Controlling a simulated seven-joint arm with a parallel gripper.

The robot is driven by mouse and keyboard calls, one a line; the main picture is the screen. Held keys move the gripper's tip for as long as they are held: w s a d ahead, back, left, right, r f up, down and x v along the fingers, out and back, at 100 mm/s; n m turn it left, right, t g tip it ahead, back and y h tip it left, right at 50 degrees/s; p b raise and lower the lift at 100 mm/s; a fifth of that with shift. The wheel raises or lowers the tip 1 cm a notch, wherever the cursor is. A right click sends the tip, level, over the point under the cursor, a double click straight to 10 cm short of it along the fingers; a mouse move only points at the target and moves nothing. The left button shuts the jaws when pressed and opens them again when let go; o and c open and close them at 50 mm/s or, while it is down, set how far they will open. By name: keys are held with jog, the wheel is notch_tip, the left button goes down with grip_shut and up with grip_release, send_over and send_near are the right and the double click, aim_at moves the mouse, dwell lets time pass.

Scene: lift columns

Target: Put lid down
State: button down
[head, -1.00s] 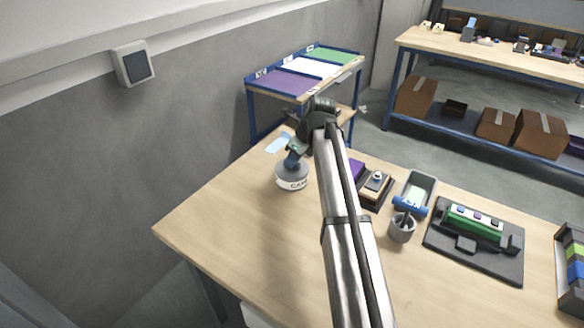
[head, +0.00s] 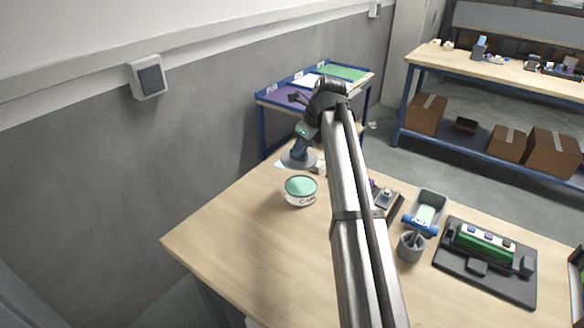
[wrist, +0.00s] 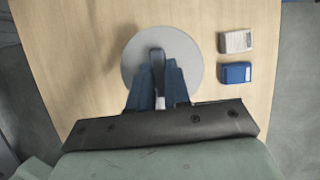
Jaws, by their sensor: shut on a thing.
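The lid (head: 290,162) is a flat grey disc. In the wrist view the lid (wrist: 135,62) has an upright strap-like handle in its middle. My gripper (head: 303,150) is shut on that handle; its blue fingers (wrist: 158,92) stand on both sides of it. The lid is beyond the can, over the far left part of the table, with a shadow beside it in the wrist view. I cannot tell whether it touches the table. The open white can (head: 300,198), with dark lettering and a pale green inside, stands upright nearer the camera.
A white block (wrist: 236,41) and a blue block (wrist: 235,72) lie right of the lid in the wrist view. A grey cup (head: 410,247), a tray (head: 432,199) and a black fixture (head: 510,282) stand to the right. The table's (head: 235,240) front left is clear.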

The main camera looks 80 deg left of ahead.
jog(key=s+a+f+n+h, duration=0.1)
jog(key=s+a+f+n, duration=0.3)
jog(key=s+a, duration=0.4)
jog(key=shift+g, duration=0.5)
jog(key=shift+s+d+f, duration=0.1)
jog(key=shift+s+f, duration=0.05)
jog(key=shift+f, duration=2.35)
jog(key=shift+s+f, duration=0.1)
jog(key=shift+f, duration=2.4)
jog(key=shift+f, duration=0.1)
jog(key=c, duration=1.1)
grip_release()
jog(key=v, duration=1.2)
